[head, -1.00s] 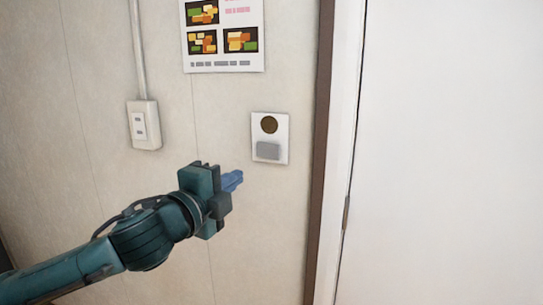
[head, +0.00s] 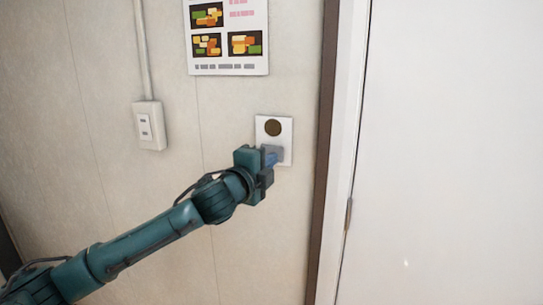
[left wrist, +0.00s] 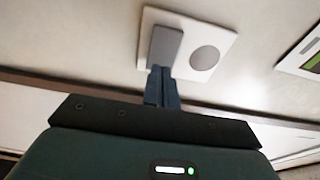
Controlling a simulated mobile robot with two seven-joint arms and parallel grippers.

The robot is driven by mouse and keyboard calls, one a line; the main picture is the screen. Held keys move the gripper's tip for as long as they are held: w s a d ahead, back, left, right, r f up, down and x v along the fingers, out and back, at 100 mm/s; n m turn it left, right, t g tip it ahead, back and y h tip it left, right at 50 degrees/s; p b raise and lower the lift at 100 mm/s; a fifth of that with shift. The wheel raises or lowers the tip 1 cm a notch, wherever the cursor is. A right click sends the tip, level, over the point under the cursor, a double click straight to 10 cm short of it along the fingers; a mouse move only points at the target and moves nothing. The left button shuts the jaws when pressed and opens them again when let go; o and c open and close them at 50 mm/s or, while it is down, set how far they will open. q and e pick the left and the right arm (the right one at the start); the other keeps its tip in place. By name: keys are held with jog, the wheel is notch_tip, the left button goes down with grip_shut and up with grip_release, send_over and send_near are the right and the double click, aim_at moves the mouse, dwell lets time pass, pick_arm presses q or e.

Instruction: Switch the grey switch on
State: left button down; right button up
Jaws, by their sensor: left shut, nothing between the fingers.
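The grey switch (left wrist: 165,45) is a small rectangle on a white wall plate (head: 286,127), below a round dark brown disc (head: 272,127). In the left wrist view the disc (left wrist: 205,58) looks grey. My left gripper (head: 271,158) is shut with nothing in it. Its blue fingertips (left wrist: 161,72) are at the switch's edge and seem to touch it; I cannot tell for sure. In the head view the gripper hides part of the switch. My right gripper is not in view.
A poster (head: 228,68) with food pictures hangs above the plate. A brown door frame (head: 325,130) and a white door (head: 450,150) stand to the right.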

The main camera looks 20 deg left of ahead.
pick_arm(q)
jog(key=shift+w+d, duration=0.15)
jog(key=shift+w, duration=0.45)
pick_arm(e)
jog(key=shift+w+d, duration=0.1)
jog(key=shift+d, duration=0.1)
